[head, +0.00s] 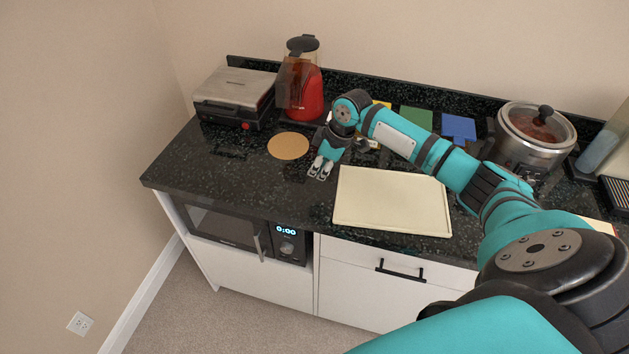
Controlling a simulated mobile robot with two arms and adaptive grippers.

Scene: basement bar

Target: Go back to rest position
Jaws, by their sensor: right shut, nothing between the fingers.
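My right arm reaches in from the lower right, over the dark countertop (200,165). My right gripper (319,177) hangs over the counter with its fingers pointing down, just left of the cream cutting board (392,203). It is shut and empty. The round tan mat (288,146) lies to the left of it, with nothing on it. My left gripper is not in view.
A red kettle (308,92) and a sandwich press (235,95) stand at the back left. A slow cooker (535,135) stands at the right, with green (416,119) and blue (458,127) pieces near it. A microwave (225,226) sits below the counter.

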